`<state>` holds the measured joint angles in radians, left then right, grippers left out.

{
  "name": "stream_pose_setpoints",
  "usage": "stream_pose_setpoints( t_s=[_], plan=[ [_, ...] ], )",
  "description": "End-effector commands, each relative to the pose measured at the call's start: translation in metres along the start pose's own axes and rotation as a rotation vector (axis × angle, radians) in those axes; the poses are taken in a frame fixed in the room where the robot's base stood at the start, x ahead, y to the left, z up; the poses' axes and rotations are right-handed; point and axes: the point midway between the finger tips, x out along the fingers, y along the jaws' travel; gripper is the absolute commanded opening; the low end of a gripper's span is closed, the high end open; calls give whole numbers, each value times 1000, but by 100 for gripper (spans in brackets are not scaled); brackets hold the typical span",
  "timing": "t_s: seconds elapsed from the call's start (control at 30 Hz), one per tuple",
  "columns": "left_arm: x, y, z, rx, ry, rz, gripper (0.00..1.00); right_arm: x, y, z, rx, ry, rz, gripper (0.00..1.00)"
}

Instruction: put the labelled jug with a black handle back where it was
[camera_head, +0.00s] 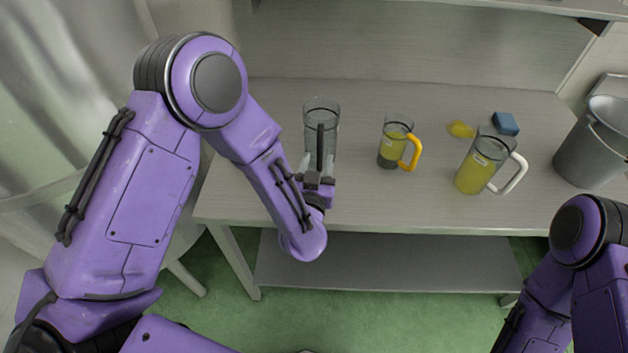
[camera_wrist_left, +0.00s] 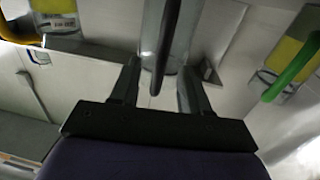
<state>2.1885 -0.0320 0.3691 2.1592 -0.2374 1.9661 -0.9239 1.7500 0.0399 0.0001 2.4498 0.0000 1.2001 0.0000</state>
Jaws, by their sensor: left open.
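A clear jug with a black handle stands upright on the steel table (camera_head: 245,190), at the left in the head view (camera_head: 314,108). It looks empty, and I cannot make out a label on it. Its black handle faces my left gripper (camera_head: 319,167), which is open with its fingertips close to the handle. In the left wrist view the two fingers (camera_wrist_left: 160,84) lie on either side of the handle, and the jug's clear wall (camera_wrist_left: 187,35) shows behind it. I cannot tell whether they touch. My right gripper is out of view.
To the right stand a yellow-handled jug (camera_head: 389,148) and a white-handled jug (camera_head: 472,170), then a yellow lump (camera_head: 461,129), a blue block (camera_head: 505,123) and a metal bucket (camera_head: 588,150). A green-handled jug (camera_wrist_left: 286,55) shows in the left wrist view. The front table edge is bare.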

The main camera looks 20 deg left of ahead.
Motion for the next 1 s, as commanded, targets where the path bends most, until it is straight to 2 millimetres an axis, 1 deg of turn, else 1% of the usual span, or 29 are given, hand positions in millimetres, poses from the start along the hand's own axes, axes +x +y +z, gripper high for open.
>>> stream_pose_setpoints(
  t_s=[0.03,0.1,0.2,0.33,0.47,1.0],
  plan=[
    [-14,1,4,5,0,5,46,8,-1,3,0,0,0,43],
    [-32,0,4,5,1,4,46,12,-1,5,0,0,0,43],
    [-54,0,3,4,0,3,46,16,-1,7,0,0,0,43],
    [-72,0,2,2,0,0,46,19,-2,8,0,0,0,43],
    [-77,0,0,1,1,0,46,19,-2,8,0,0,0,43],
    [-77,0,0,0,0,-1,46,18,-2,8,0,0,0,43]
  ],
)
